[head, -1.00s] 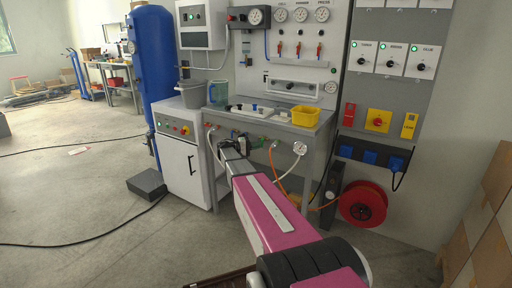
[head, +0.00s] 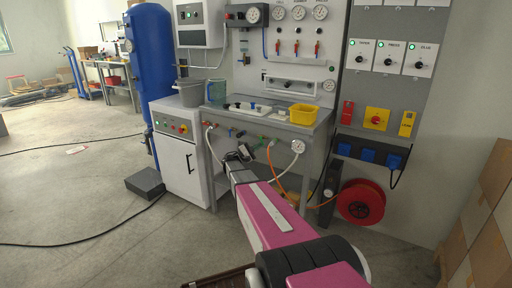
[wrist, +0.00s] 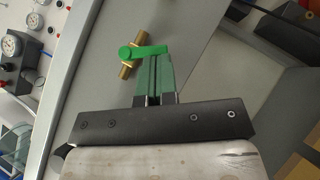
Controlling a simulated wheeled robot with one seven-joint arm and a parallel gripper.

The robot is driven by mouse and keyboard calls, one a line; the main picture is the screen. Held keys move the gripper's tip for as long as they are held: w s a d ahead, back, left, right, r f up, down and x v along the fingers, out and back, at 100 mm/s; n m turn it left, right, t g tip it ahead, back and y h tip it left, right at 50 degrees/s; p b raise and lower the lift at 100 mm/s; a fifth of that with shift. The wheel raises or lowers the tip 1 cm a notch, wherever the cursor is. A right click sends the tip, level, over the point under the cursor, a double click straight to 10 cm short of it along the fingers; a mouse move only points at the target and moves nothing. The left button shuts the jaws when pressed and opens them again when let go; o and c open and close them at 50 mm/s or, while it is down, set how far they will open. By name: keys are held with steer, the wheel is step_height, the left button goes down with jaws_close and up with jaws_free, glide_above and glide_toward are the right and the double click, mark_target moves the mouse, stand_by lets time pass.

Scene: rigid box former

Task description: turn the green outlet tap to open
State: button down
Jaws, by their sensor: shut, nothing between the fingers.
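The green outlet tap (wrist: 142,51) shows in the wrist view as a green lever on a brass fitting (wrist: 125,70), beside the grey bench side. The lever lies roughly across the picture, crosswise to the brass fitting. My gripper (wrist: 153,62) has green fingers that are shut together with nothing between them. Their tips are right at the lever, overlapping its right part in the picture; I cannot tell whether they touch. In the head view my gripper (head: 243,153) is below the bench's front edge, and the tap is too small to make out clearly.
The bench (head: 318,128) carries a yellow bin (head: 303,115) and small parts. A red hose reel (head: 362,202) stands at the right. The floor at left is mostly open.

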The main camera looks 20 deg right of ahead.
steer(key=shift+s+d+r+n+t+h, duration=0.15)
steer(key=shift+s+d+n+t+h, duration=0.3)
steer(key=shift+n, duration=0.4)
steer(key=shift+s+d+r+n+t+h, duration=0.25)
steer(key=shift+s+n+t, duration=0.25)
steer(key=shift+n+t, duration=0.25)
steer(key=shift+s+d+r+n+t+h, duration=0.1)
steer(key=shift+s+d+n+t+h, duration=0.3)
steer(key=shift+n, duration=0.5)
steer(key=shift+s+d+r, duration=0.1)
steer(key=shift+s+r, duration=0.1)
steer(key=s+a+f, duration=0.4)
steer(key=a+f, duration=0.1)
steer(key=f, duration=0.2)
steer(key=shift+s+a, duration=0.15)
steer(key=shift+a, duration=0.15)
steer(key=shift+s, duration=0.1)
